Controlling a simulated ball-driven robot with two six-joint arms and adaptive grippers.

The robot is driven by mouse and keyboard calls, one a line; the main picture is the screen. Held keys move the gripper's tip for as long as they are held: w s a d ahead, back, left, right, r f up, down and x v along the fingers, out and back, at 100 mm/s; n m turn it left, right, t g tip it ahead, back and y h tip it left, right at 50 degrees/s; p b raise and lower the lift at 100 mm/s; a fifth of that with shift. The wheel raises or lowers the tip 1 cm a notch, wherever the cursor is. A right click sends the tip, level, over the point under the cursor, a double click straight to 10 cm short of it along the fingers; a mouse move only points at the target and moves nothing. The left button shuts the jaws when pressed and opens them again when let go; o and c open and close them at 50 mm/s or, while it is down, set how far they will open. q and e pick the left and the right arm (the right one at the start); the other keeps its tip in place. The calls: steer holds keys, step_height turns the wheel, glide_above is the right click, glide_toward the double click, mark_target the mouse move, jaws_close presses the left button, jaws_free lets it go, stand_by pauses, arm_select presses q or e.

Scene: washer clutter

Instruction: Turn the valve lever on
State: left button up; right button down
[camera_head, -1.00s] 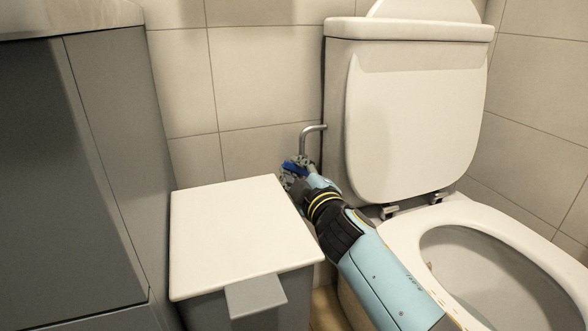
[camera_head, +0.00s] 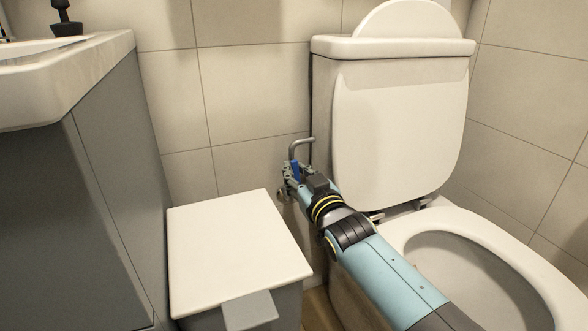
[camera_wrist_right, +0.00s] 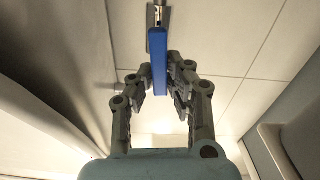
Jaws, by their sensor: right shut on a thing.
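The blue valve lever (camera_head: 295,169) is at the wall, just left of the toilet tank, below a bent metal pipe (camera_head: 301,141). In the right wrist view the lever (camera_wrist_right: 158,62) is a long blue bar reaching down between the fingers from a metal fitting at the top. My right gripper (camera_head: 289,174) is shut on the lever, with a finger on each side of it in the right wrist view (camera_wrist_right: 161,86). In the head view the fingers partly hide the lever and valve. My left gripper is not in view.
The toilet tank (camera_head: 322,105) stands right of the valve, and the toilet bowl (camera_head: 420,228) is in front of it, beside my right arm. A white-lidded bin (camera_head: 235,245) stands below and left of my gripper. A grey cabinet (camera_head: 75,220) with a sink fills the left.

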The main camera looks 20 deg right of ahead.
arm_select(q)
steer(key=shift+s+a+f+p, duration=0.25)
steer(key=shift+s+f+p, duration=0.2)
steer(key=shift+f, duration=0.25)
arm_select(e)
steer(key=shift+d+f+m, duration=0.1)
steer(key=shift+d+m, duration=0.15)
steer(key=shift+m, duration=0.55)
steer(key=c, duration=1.3)
jaws_free()
steer(key=shift+s, duration=0.1)
steer(key=s, duration=1.2)
steer(key=shift+d, duration=0.2)
